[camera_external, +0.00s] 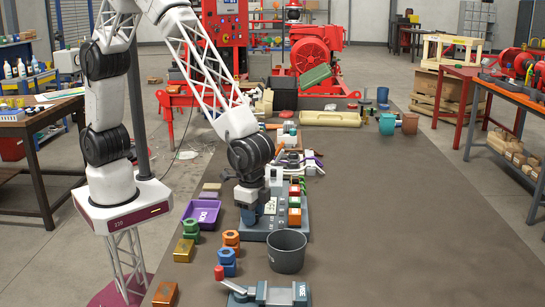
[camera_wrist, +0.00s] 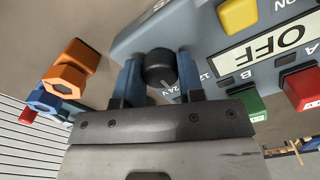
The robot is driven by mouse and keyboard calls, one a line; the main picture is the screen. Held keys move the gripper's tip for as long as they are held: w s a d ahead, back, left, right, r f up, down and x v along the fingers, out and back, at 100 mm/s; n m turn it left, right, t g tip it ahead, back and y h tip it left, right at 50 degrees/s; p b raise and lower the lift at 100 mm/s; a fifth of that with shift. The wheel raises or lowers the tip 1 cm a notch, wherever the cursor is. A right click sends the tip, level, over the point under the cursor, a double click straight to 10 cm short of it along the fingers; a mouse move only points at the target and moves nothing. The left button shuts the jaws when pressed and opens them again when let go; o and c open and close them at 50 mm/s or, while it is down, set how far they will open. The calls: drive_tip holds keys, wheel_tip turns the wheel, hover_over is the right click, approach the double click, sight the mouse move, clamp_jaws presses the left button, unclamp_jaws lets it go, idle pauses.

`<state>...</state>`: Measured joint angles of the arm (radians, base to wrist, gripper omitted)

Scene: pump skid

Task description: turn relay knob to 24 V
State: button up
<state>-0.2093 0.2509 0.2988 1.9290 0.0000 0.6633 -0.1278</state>
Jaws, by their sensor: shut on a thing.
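In the wrist view, the black round relay knob (camera_wrist: 158,66) sits on the grey-blue control panel (camera_wrist: 205,30). My gripper (camera_wrist: 159,78) has its two blue fingers on either side of the knob and is shut on it. A white "24 V" marking shows just below the knob, partly covered by my gripper, and part of a "12" mark lies to its right. I cannot tell where the knob points. In the external view my gripper (camera_external: 249,213) reaches down onto the panel (camera_external: 275,229), and the knob is hidden.
The panel carries an OFF plate (camera_wrist: 262,45), a yellow button (camera_wrist: 238,15), a red button (camera_wrist: 302,88) and a green button (camera_wrist: 247,104). A dark bucket (camera_external: 286,251), a vise (camera_external: 265,294) and a purple tray (camera_external: 201,213) stand close by. The bench's right side is clear.

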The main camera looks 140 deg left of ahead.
drive_tip(key=m, duration=0.4)
idle(0.4)
drive_tip(key=o, duration=0.9)
drive_tip(key=shift+r, duration=3.85)
drive_tip(key=shift+r, duration=0.15)
